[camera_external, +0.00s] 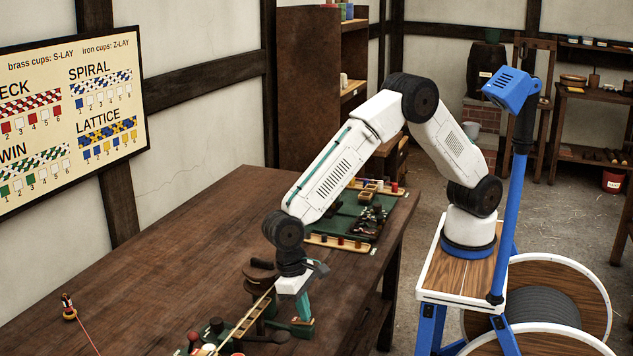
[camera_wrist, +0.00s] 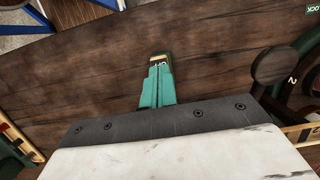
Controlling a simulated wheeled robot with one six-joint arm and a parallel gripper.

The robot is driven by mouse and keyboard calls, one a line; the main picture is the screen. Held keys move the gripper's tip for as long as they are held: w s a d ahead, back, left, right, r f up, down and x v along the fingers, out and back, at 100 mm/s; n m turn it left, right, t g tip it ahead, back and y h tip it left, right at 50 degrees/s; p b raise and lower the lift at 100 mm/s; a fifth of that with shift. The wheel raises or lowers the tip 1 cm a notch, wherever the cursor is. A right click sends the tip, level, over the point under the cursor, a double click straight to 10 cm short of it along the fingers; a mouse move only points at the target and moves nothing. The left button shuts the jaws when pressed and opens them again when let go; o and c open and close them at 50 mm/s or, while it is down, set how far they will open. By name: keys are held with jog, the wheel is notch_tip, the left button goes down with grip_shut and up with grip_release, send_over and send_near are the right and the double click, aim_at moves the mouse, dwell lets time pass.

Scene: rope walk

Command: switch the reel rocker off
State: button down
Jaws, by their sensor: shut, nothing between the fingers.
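My gripper (camera_external: 304,318) points down over the near part of the dark wooden bench, its teal fingers closed together. In the wrist view the shut fingers (camera_wrist: 158,72) reach up to a small rocker switch (camera_wrist: 160,59) with a pale lettered face and dark surround. The fingertips overlap its near end and hide part of it. I cannot tell whether they touch it or which way it is tipped. In the external view a small green block stands at the fingertips, and the rocker itself is not clear there.
A wooden ladder-like rail (camera_external: 252,318) and a round brown reel part (camera_external: 262,274) stand close left of my gripper. A green board (camera_external: 345,222) with parts lies farther back. The bench's left side is largely clear.

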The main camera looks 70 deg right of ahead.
jog(key=shift+s, duration=0.1)
jog(key=shift+s+d+f+t, duration=0.1)
jog(key=shift+s+f+t, duration=0.25)
jog(key=shift+t, duration=0.4)
jog(key=shift+s+d+f+t, duration=0.1)
jog(key=shift+s+f+t, duration=0.2)
jog(key=shift+t, duration=0.45)
jog(key=shift+w, duration=0.15)
jog(key=shift+w+d+r, duration=0.1)
jog(key=shift+w, duration=0.9)
notch_tip(320, 180, up, 15)
jog(key=shift+s+a, duration=0.3)
